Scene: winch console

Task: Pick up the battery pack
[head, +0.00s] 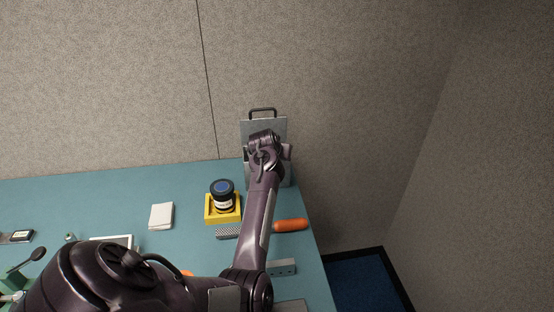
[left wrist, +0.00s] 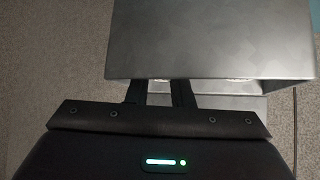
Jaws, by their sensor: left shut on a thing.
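A grey upright metal box (head: 279,125) with a dark handle (head: 263,110) on top stands at the back right of the teal table. It is the likeliest battery pack, but I see no label on it. My left arm reaches across to it, and my left gripper (head: 265,150) is at its front. In the left wrist view the grey box (left wrist: 210,40) fills the space ahead of my left fingers (left wrist: 158,92). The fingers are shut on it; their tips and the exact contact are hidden. My right gripper is not in view.
An orange cylinder (head: 291,226) and a grey block (head: 283,267) lie near the table's right edge. A wall stands close behind. The back left is clear.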

